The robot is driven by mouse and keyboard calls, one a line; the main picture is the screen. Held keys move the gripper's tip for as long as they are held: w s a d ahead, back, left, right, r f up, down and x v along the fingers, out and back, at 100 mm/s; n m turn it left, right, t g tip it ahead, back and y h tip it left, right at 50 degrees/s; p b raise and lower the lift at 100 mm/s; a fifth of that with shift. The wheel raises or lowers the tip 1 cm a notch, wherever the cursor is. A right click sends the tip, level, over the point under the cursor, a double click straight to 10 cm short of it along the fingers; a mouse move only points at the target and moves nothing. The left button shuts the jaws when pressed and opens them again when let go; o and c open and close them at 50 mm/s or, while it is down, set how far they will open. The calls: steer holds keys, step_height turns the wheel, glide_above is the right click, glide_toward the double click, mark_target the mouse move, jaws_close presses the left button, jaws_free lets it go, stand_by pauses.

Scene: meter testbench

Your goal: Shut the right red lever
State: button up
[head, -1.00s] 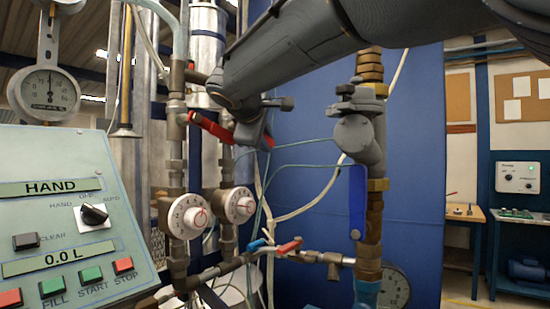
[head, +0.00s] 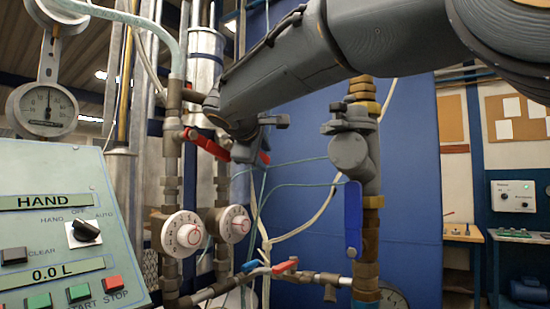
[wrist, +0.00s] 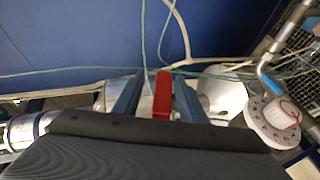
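The right red lever (head: 264,157) shows only in part in the head view, mostly hidden behind my gripper (head: 248,148). In the wrist view the red lever (wrist: 162,95) points toward the camera, between the two blue-grey fingers of my gripper (wrist: 160,92). A gap shows on each side of the lever, so my gripper looks open around it. The left red lever (head: 205,143) sits on the pipe to the left, slanting down to the right. The right lever's valve body is hidden by my gripper.
White dials (head: 184,234) sit on the pipes below the levers. A smaller red handle (head: 285,266) and a blue one (head: 251,265) are lower down. A blue lever (head: 353,220) hangs at right. Thin hoses (head: 300,162) cross nearby. A control panel (head: 60,220) stands at left.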

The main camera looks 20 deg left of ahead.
steer(key=shift+s+a, duration=0.1)
steer(key=shift+s, duration=0.25)
steer(key=b+v, duration=0.1)
steer(key=v, duration=0.6)
steer(key=shift+b, duration=0.4)
steer(key=shift+s, duration=0.15)
